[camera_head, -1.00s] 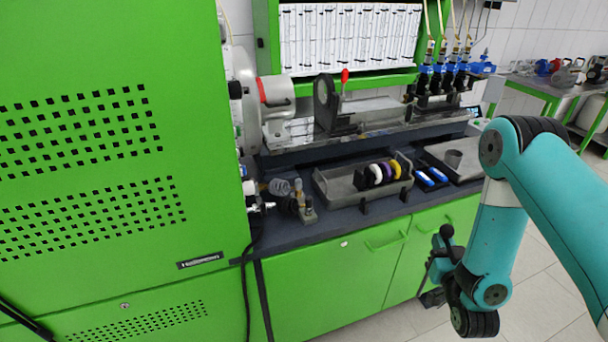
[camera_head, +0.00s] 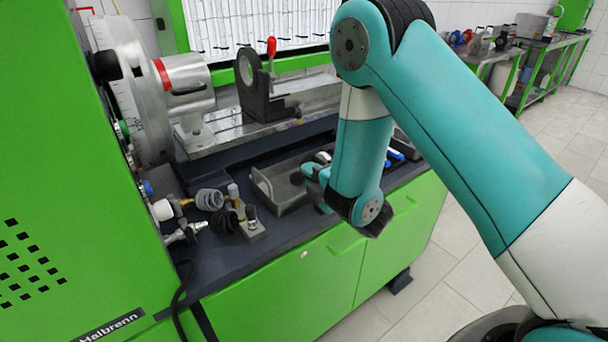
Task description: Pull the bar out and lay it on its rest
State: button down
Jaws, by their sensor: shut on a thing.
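My gripper (camera_head: 308,176) is at the end of my teal arm, over the front right part of the grey tray. It is small and partly hidden by my wrist. A dark round-ended piece (camera_head: 297,178) shows at its tip, and the jaws are shut on it. I cannot tell whether this piece belongs to the bar. No long bar can be made out clearly, and I cannot tell which part is its rest. The dark upright holder with a round opening (camera_head: 249,78) and a red-knobbed lever (camera_head: 271,50) stands on the metal bed behind my gripper.
A large silver wheel and spindle head with a red ring (camera_head: 162,75) stands at the left. The grey tray (camera_head: 264,188) lies on the dark bench (camera_head: 240,248). Several fittings and coils (camera_head: 210,200) crowd the bench's left end. A green cabinet (camera_head: 50,150) closes off the left.

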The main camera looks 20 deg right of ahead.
aim_at(300, 198)
jog(key=f+b, duration=0.6)
jog(key=f, duration=0.1)
jog(key=shift+a+f, duration=0.15)
jog(key=shift+a, duration=0.05)
jog(key=shift+f+b, duration=1.15)
jog(key=shift+b, duration=0.55)
dwell(1.2)
dwell(0.4)
jog(key=c, duration=1.1)
grip_release()
jog(key=shift+s, duration=0.15)
